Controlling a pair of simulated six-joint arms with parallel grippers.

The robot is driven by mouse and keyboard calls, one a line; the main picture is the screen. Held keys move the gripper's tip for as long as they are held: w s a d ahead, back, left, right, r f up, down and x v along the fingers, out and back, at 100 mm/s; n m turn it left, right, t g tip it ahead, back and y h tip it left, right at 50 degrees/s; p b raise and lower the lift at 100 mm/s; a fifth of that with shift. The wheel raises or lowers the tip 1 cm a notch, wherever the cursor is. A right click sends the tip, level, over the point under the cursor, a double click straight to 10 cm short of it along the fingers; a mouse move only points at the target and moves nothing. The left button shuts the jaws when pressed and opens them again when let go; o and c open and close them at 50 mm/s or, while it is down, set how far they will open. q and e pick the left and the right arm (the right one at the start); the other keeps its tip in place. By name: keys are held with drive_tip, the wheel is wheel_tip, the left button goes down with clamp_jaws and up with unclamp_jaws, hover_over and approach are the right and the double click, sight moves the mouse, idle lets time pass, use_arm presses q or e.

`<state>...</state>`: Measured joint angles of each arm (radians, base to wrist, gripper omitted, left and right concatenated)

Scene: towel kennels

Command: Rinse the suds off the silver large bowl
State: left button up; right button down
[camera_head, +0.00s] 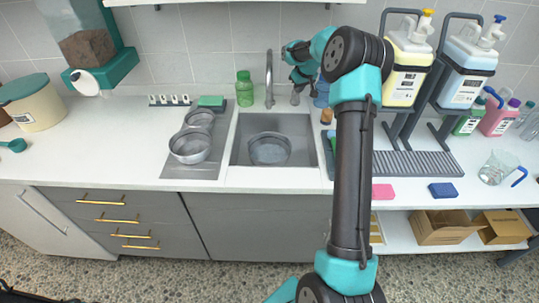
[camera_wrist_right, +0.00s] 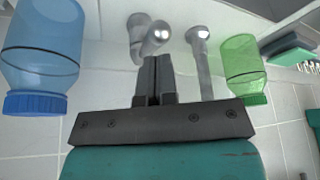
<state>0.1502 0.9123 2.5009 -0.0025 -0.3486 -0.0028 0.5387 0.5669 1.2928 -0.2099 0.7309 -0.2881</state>
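The silver large bowl (camera_head: 269,149) sits upright in the sink (camera_head: 234,153); at this size I cannot tell whether suds are on it. The chrome faucet (camera_head: 269,75) stands behind the sink, and its spout also shows in the right wrist view (camera_wrist_right: 203,60). My right gripper (camera_wrist_right: 153,62) has its fingers together, with nothing seen between them. Its tips are at or just in front of a chrome tap handle (camera_wrist_right: 149,38); I cannot tell whether they touch. In the head view the right gripper is small behind the sink's right side. My left gripper is not in view.
A green bottle (camera_head: 244,88) stands left of the faucet and a blue bottle (camera_wrist_right: 40,50) is close beside my right gripper. Two silver bowls (camera_head: 190,146) stand left of the sink. Soap dispensers (camera_head: 406,68) on a rack stand right. The left counter front is clear.

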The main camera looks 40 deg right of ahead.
drive_tip(key=shift+r, duration=0.25)
drive_tip(key=a+v, duration=0.1)
drive_tip(key=v, duration=0.5)
drive_tip(key=shift+a, duration=0.3)
drive_tip(key=shift+r, duration=0.15)
idle(0.4)
drive_tip(key=v, duration=1.7)
drive_tip(key=shift+s+r, duration=0.15)
